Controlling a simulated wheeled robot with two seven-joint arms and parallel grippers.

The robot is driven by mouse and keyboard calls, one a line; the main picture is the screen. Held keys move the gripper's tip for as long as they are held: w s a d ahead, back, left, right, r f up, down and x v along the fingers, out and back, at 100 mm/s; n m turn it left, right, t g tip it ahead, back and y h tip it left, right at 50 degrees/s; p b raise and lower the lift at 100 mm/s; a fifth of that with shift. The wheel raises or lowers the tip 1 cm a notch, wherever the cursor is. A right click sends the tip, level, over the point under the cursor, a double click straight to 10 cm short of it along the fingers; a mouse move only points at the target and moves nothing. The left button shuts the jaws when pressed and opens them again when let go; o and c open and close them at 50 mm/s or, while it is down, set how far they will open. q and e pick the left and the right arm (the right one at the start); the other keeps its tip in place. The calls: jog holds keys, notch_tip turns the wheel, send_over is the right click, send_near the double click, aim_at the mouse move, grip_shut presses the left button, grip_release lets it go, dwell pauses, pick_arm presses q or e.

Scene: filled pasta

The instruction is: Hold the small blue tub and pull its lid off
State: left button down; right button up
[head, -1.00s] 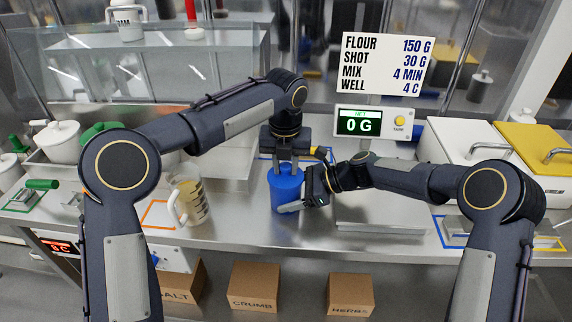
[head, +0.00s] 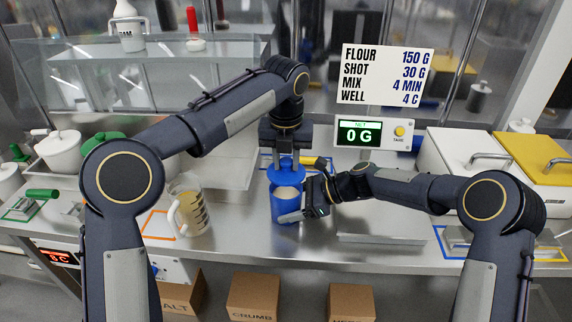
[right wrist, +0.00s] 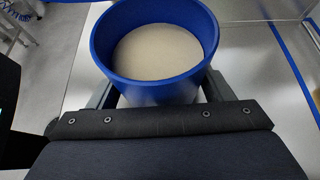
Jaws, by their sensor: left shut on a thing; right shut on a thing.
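The small blue tub (head: 286,209) stands upright on the steel counter, its top open, with pale contents showing inside. In the right wrist view the tub (right wrist: 100,48) sits between the fingers of my right gripper (right wrist: 158,98). My right gripper (head: 300,207) is shut on the tub from the right. The blue lid (head: 285,174) is off the tub and held above and behind its rim. My left gripper (head: 285,155) points down and is shut on the lid's knob, which its fingers partly hide.
A measuring jug (head: 190,208) stands left of the tub. A scale display (head: 372,133) reads 0 G behind on the right. White and yellow lidded bins (head: 535,152) stand at far right. A white pot (head: 62,150) is at left. Counter in front of the tub is clear.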

jog(key=shift+d+f, duration=0.1)
jog(key=shift+f, duration=0.05)
jog(key=o, duration=0.8)
jog(key=shift+w, duration=0.1)
jog(key=shift+o, duration=0.9)
